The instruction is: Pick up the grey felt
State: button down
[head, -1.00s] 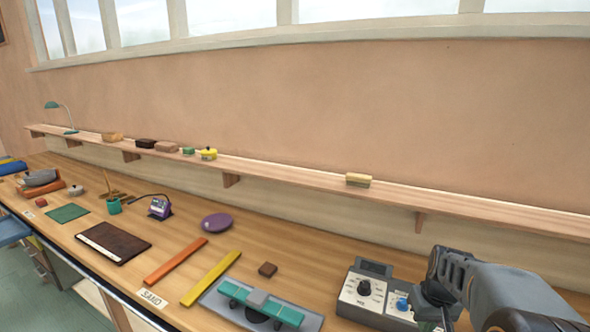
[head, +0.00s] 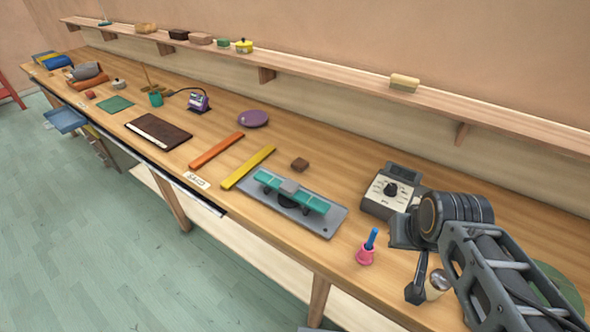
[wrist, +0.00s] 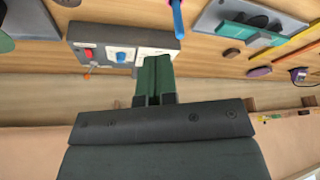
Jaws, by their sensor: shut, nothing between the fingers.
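A grey rolled or folded soft piece (head: 88,71), which looks like the grey felt, lies near the far left end of the long wooden bench in the head view. It rests on or against an orange-brown roll (head: 87,84); I cannot tell exactly how they touch. My gripper (wrist: 154,64) shows in the wrist view with its dark green fingers together and nothing between them. It is over the right part of the bench, far from the grey piece. The wrist view does not clearly show the grey piece.
A control box with a dial (head: 393,190), a pink bell with a blue handle (head: 366,250) and a grey plate with teal bars (head: 330,221) are near my arm. A wall shelf (head: 350,82) runs along the back. Open floor (head: 110,230) lies in front of the bench.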

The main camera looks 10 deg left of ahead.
aim_at(289, 187)
jog(key=u, duration=2.25)
jog(key=i, duration=2.75)
jog(key=z, duration=3.45)
